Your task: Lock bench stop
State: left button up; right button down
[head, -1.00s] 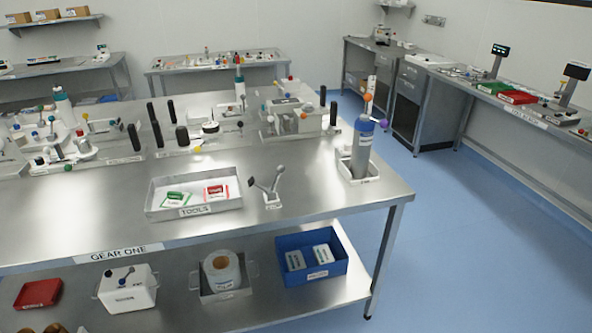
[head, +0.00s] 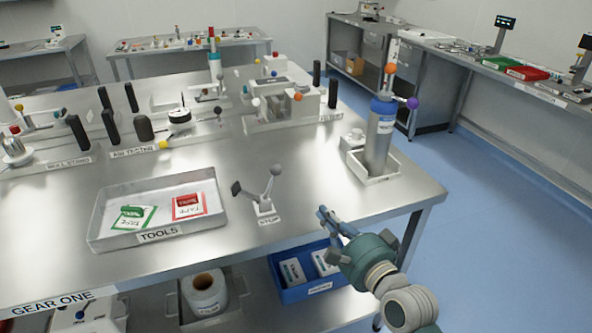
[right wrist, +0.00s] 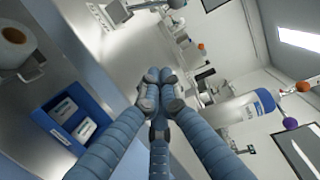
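The bench stop (head: 266,208) stands on the steel bench near its front edge, on a small white base with a label that seems to read STOP. It has a lever ending in a grey ball, tilted up to the right, and a dark square pad on an arm to the left. My right gripper (head: 326,216) is to the right of the stop, near the bench's front edge, apart from it. Its fingertips come together with nothing between them, as the right wrist view (right wrist: 160,80) shows. My left gripper is not in view.
A TOOLS tray (head: 112,232) with two cards lies left of the stop. A grey-blue bottle (head: 378,140) stands in a white holder to the right. Several fixtures line the bench behind. A blue bin (head: 290,292) sits on the lower shelf. Bare bench surrounds the stop.

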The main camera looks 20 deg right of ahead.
aim_at(270, 183)
jog(key=shift+m+t, duration=0.8)
jog(key=shift+m, duration=0.1)
jog(key=r, duration=0.2)
jog(key=d+r, duration=0.1)
jog(key=r, duration=0.1)
jog(key=shift+w+r, duration=0.15)
jog(key=shift+r, duration=0.15)
jog(key=shift+w, duration=0.1)
jog(key=w+a+p, duration=0.2)
jog(key=w+a, duration=0.3)
jog(key=w, duration=0.5)
jog(key=shift+w+r+p, duration=0.15)
jog(key=shift+r+p, duration=0.15)
jog(key=shift+r, duration=0.05)
